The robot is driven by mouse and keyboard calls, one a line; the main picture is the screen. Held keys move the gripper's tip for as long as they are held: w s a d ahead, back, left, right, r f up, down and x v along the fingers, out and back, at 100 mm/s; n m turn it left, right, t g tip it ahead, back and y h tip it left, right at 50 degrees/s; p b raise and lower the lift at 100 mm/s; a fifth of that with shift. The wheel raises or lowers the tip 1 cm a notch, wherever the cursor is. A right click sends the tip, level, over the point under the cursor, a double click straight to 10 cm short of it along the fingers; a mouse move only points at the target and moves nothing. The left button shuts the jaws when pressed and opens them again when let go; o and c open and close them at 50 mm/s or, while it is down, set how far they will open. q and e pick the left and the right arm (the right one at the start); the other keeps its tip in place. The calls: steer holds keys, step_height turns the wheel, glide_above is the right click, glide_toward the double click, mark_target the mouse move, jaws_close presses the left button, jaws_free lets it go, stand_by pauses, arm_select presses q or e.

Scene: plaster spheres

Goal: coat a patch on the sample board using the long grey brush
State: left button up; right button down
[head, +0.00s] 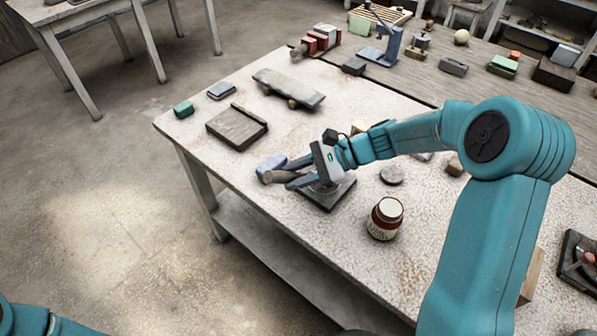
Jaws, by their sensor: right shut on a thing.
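My right gripper (290,173) is low over the near left part of the speckled worktable (330,255). It is shut on a grey-brown, rounded thing (270,178), which looks like the end of the long grey brush. The rest of it is hidden by the fingers and wrist. A dark square board (340,191) lies partly under the gripper; contact cannot be told. A brown-grey flat board (237,128) lies farther left. I cannot tell for sure which is the sample board. Only a teal part of my left arm shows at bottom left; its gripper is out of view.
The front left tabletop is fairly clear.

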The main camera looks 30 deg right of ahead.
steer(key=shift+s+a, duration=0.2)
steer(key=shift+a, duration=0.25)
steer(key=shift+w+d, duration=0.35)
steer(key=shift+d, duration=0.4)
steer(key=shift+w+d+p, duration=0.25)
steer(key=shift+w+d, duration=0.05)
steer(key=shift+d, duration=0.4)
steer(key=shift+w+d+p, duration=0.25)
steer(key=shift+d, duration=0.4)
steer(key=shift+s+a+f+b, duration=0.1)
steer(key=shift+s+a+b, duration=0.2)
steer(key=shift+a, duration=0.4)
steer(key=shift+s+a+r+b, duration=0.1)
steer(key=shift+s+a+b, duration=0.15)
steer(key=shift+a, duration=0.5)
steer(key=shift+s+a+f+b, duration=0.1)
steer(key=shift+s+a+b, duration=0.2)
steer(key=shift+a, duration=0.4)
steer(key=shift+w+d+p, duration=0.3)
steer(key=shift+d+p, duration=0.25)
steer(key=shift+d, duration=0.3)
steer(key=shift+w+d+p, duration=0.2)
steer(key=shift+w+d, duration=0.1)
steer(key=shift+d, duration=0.35)
steer(key=shift+w+d+p, duration=0.15)
steer(key=shift+w+d, duration=0.1)
steer(key=shift+d, duration=0.4)
steer(key=shift+a, duration=0.1)
